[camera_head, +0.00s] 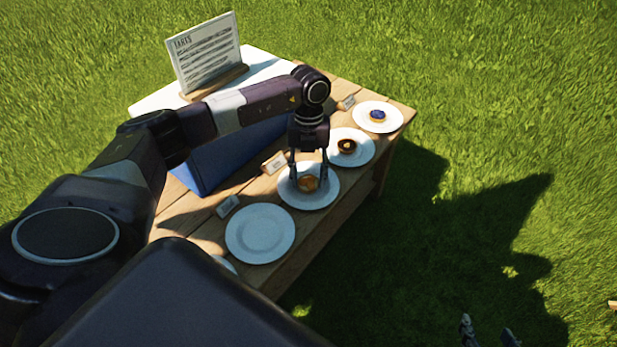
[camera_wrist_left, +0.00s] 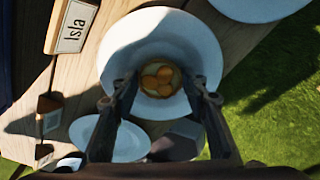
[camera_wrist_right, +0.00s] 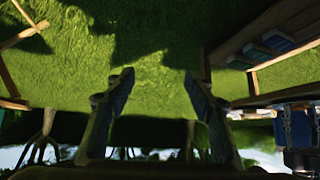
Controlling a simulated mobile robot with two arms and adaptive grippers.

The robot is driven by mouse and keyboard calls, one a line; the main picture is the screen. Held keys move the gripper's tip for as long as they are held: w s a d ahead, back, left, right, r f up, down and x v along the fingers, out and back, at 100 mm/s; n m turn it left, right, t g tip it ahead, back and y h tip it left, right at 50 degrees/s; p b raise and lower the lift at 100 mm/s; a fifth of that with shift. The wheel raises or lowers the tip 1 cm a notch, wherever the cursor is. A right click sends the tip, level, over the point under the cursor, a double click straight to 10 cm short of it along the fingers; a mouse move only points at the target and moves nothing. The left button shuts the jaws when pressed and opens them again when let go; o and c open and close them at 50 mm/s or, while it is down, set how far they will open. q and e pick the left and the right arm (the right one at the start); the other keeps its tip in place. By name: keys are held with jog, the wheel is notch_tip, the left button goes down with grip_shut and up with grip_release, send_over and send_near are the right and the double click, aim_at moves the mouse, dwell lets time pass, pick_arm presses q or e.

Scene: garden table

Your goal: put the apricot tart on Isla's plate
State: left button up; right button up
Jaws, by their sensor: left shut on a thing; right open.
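The apricot tart (camera_head: 308,183) is small and golden, with orange fruit on top in the left wrist view (camera_wrist_left: 158,79). My left gripper (camera_head: 308,178) points down and is shut on the tart, one finger on each side. The tart is over the middle of a white plate (camera_head: 325,198), low over it or touching; I cannot tell which. A card reading "Isla" (camera_wrist_left: 73,27) stands beside this plate (camera_wrist_left: 120,50) in the left wrist view. My right gripper (camera_wrist_right: 158,85) is open and empty, away from the table, over grass.
An empty plate (camera_head: 260,233) lies nearer. Beyond the tart are plates with a dark tart (camera_head: 347,146) and a blueberry-topped tart (camera_head: 377,114). Small cards stand along the plates. A "TARTS" sign (camera_head: 205,55) stands at the back of the wooden table (camera_head: 290,262).

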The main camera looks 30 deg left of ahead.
aim_at(309, 177)
pick_arm(q)
jog(key=shift+f, duration=0.1)
pick_arm(e)
jog(key=shift+w, duration=0.1)
pick_arm(q)
jog(key=o, duration=1.2)
jog(key=shift+c, duration=0.2)
pick_arm(e)
jog(key=shift+r, duration=0.1)
pick_arm(q)
jog(key=shift+r, duration=0.3)
notch_tip(309, 177, up, 12)
jog(key=w+p, duration=0.1)
jog(key=p, duration=0.1)
jog(key=shift+a+f+p, duration=0.2)
jog(key=shift+a+p, duration=0.1)
jog(key=shift+a, duration=0.05)
pick_arm(e)
jog(key=s+d+f+g, duration=0.1)
jog(key=s+f+g, duration=0.1)
jog(key=s, duration=0.3)
jog(key=s+d+f+g+h, duration=0.1)
jog(key=s+d+f+g, duration=0.1)
jog(key=s, duration=0.4)
jog(key=shift+s+d+f+g, duration=0.2)
jog(key=shift+s+d+g, duration=0.05)
jog(key=shift+g, duration=0.45)
pick_arm(q)
jog(key=shift+f, duration=0.1)
